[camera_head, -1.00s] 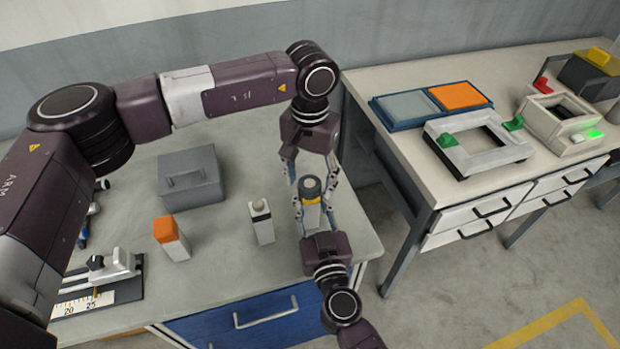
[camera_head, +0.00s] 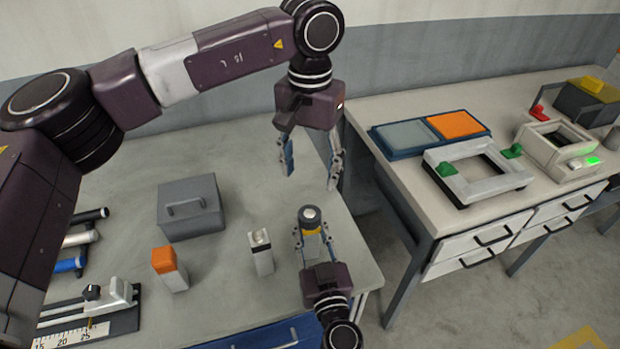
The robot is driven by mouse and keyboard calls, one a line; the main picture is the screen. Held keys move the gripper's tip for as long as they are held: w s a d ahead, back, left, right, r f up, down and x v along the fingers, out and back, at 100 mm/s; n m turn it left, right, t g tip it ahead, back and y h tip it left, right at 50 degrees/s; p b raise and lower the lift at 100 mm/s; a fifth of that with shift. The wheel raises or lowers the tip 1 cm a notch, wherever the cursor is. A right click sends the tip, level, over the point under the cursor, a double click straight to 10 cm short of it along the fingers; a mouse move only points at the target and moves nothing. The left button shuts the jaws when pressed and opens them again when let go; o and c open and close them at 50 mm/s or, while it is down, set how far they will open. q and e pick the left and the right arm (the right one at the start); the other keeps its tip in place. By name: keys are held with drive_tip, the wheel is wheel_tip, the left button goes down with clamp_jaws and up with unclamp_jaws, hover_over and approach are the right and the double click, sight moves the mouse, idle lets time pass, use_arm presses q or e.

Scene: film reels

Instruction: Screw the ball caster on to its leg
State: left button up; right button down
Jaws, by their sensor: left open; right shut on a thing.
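The ball caster (camera_head: 310,213), a dark round piece with a pale top, sits upright on a leg with a yellow band (camera_head: 312,229). I cannot tell how tightly the two are joined. My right gripper (camera_head: 312,236) is shut on the leg from the near side and holds it upright at the right end of the grey table. Its fingers hide part of the leg. My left gripper (camera_head: 311,181) is open and empty, pointing down above and behind the caster, apart from it.
An orange-topped block (camera_head: 168,268), a grey lidded box (camera_head: 190,212) and a clamp with a ruler (camera_head: 100,305) are farther left. A second table (camera_head: 395,105) with trays stands right, across a gap.

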drive_tip(key=c, duration=1.4)
unclamp_jaws()
drive_tip(key=shift+c, duration=0.2)
drive_tip(key=shift+s, duration=0.1)
drive_tip(key=v, duration=1.2)
